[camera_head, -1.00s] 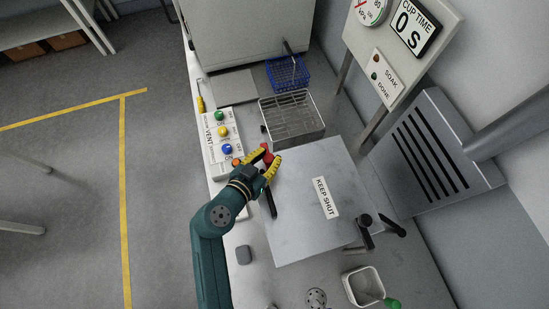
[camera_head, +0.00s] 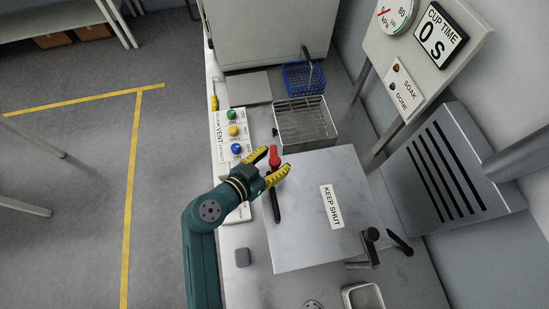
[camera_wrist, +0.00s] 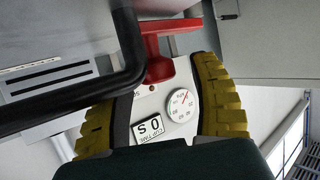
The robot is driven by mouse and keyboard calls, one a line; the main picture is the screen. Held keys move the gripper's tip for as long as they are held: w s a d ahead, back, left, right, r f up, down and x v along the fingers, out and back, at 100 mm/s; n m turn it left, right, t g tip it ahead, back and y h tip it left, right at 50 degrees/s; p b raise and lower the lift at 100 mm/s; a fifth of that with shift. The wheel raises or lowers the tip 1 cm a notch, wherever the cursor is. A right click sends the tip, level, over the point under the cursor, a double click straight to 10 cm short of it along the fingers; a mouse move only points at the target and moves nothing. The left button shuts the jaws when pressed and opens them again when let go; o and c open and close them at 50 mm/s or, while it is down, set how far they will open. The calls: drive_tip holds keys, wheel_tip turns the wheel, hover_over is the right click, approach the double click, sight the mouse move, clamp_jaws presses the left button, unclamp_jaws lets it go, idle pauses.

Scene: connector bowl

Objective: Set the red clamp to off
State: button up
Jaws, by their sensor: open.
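The red clamp (camera_head: 275,158) is at the upper left edge of the grey lid marked KEEP SHUT (camera_head: 310,235). A black bar (camera_head: 276,205) runs along the lid edge just below it. My gripper (camera_head: 276,161) is open, its yellow fingers on either side of the clamp's red part. In the wrist view the red clamp (camera_wrist: 158,68) shows as a red T-shaped piece, between and beyond the two spread fingers (camera_wrist: 160,105). I cannot tell whether either finger touches it. A thick black bar (camera_wrist: 125,60) crosses at the left of the wrist view.
A white VENT panel (camera_head: 222,135) with coloured buttons stands left of the lid. A wire rack (camera_head: 305,125) and blue basket (camera_head: 303,76) are behind it. Black handles (camera_head: 370,240) stand at the lid's right. A gauge board (camera_head: 420,60) rises at upper right.

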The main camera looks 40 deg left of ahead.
drive_tip(key=v, duration=1.1)
drive_tip(key=shift+s, duration=0.3)
